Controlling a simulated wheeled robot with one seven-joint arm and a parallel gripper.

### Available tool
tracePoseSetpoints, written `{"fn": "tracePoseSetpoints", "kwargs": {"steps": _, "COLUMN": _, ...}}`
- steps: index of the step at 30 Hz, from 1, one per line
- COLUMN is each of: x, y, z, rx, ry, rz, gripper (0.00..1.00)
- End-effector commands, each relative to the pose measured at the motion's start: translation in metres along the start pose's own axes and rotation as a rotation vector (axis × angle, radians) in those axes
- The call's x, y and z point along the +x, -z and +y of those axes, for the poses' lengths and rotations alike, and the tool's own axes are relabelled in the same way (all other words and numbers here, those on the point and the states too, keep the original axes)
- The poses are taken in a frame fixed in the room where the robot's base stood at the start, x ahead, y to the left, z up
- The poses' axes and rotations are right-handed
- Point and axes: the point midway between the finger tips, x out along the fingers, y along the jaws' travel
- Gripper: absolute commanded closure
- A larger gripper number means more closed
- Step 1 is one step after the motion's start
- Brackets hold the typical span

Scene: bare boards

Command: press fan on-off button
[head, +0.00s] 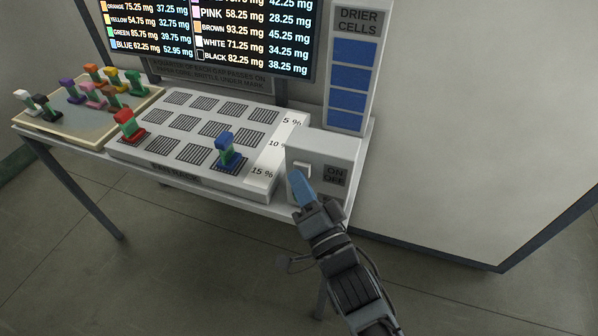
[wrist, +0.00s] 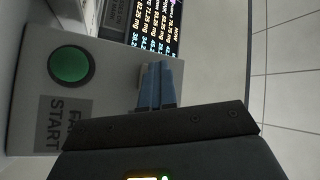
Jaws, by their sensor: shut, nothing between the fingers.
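A light grey box (head: 325,147) stands at the right front corner of the bench. Its front face carries an ON OFF label (head: 335,175) and a pale raised switch (head: 303,169). My gripper (head: 298,181) is shut and empty, its blue fingertips right in front of the switch and covering its lower part. I cannot tell whether they touch it. In the wrist view the blue fingers (wrist: 158,84) lie beside the grey box (wrist: 105,75). There a face of the box shows a round green button (wrist: 71,64) and a label, partly cut off, reading START (wrist: 62,122).
Left of the box is a grilled panel (head: 171,154) holding a red-topped piece (head: 126,122) and a blue piece (head: 225,148). A tray (head: 60,127) with several coloured pieces stands farther left. Behind are a display (head: 205,40) and the drier cells panel (head: 352,70). Floor in front is open.

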Motion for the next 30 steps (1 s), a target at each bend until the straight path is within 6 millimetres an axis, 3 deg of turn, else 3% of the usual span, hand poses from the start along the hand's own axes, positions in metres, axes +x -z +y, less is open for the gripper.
{"fn": "tracePoseSetpoints", "kwargs": {"steps": 16, "x": -0.008, "y": -0.003, "z": -0.003, "rx": 0.0, "ry": -0.002, "rz": 0.003, "gripper": 1.0}}
{"fn": "tracePoseSetpoints", "kwargs": {"steps": 30, "x": -0.036, "y": -0.024, "z": -0.024, "rx": 0.001, "ry": -0.003, "rz": 0.002, "gripper": 1.0}}
